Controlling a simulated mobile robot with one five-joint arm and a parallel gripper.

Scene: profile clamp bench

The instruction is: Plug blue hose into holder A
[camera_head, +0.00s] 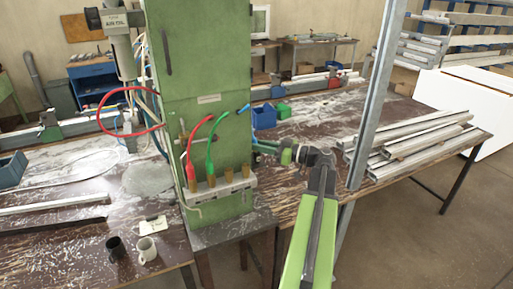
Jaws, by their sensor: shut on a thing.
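The blue hose (243,109) shows as a short blue piece at the upper right of the green cabinet's front. The rest of it is hard to follow. My gripper (257,149) is at the cabinet's right edge, pointing left, and is shut on what looks like the blue hose's end; the grip is small and partly hidden. A pale holder rail (222,190) on the cabinet's lower front carries several brass-coloured sockets. The red hose (191,165) reaches the leftmost socket and the green hose (210,160) the one beside it. I cannot read which holder is A.
The green cabinet (205,75) stands left of my gripper. A blue bin (264,117) and a green bin (282,112) sit behind it. An upright metal profile (374,100) stands right of my arm, near stacked profiles (420,140).

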